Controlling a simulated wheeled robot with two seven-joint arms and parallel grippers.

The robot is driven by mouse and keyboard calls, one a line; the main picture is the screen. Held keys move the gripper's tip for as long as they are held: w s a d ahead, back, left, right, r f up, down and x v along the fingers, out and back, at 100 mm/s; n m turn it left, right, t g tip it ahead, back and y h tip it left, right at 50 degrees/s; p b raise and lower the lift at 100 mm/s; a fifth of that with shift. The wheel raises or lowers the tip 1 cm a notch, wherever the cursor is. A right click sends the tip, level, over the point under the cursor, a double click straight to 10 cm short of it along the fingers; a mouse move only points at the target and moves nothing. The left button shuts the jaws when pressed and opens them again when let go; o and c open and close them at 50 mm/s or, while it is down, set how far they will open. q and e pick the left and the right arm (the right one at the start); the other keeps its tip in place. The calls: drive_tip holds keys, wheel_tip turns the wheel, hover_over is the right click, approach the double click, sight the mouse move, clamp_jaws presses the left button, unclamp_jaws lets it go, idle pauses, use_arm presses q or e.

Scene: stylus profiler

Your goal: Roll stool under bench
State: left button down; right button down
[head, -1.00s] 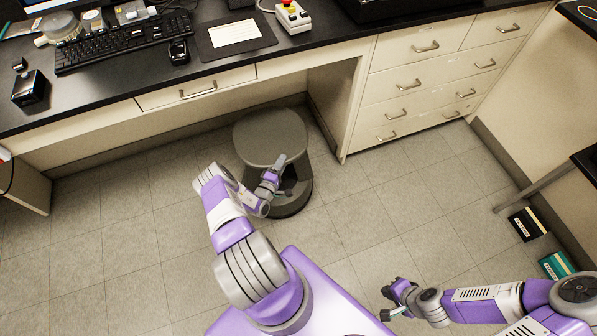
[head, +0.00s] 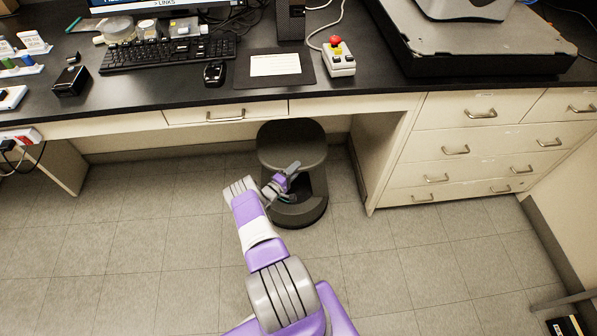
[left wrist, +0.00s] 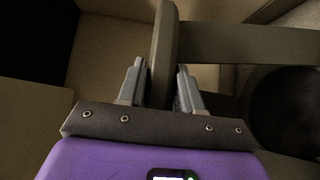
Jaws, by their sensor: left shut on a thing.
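The stool (head: 291,145) is a dark grey round step stool standing upright on the floor. It is at the knee opening of the bench (head: 340,103), its rear top edge close to the bench's lower front edge in the picture. My left gripper (head: 287,180) reaches to the stool's near side, below the seat. In the left wrist view my left gripper (left wrist: 161,88) has a dark upright part of the stool (left wrist: 164,45) between its two fingers and is shut on it. My right gripper is not in view.
A drawer cabinet (head: 455,168) bounds the opening on the right, and a side panel (head: 62,155) stands at far left. The opening left of the stool is clear floor. A keyboard, mouse and red-button box (head: 338,55) lie on the bench top.

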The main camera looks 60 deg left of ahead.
use_arm(q)
drive_tip(key=shift+w+a+r, duration=0.15)
drive_tip(key=shift+a+r, duration=0.05)
drive_tip(key=c, duration=0.8)
unclamp_jaws()
drive_tip(key=shift+f, duration=0.15)
drive_tip(key=shift+c, duration=0.2)
drive_tip(key=p+v, duration=0.2)
drive_tip(key=v, duration=0.5)
drive_tip(key=shift+s, duration=0.25)
drive_tip(key=shift+d, duration=0.1)
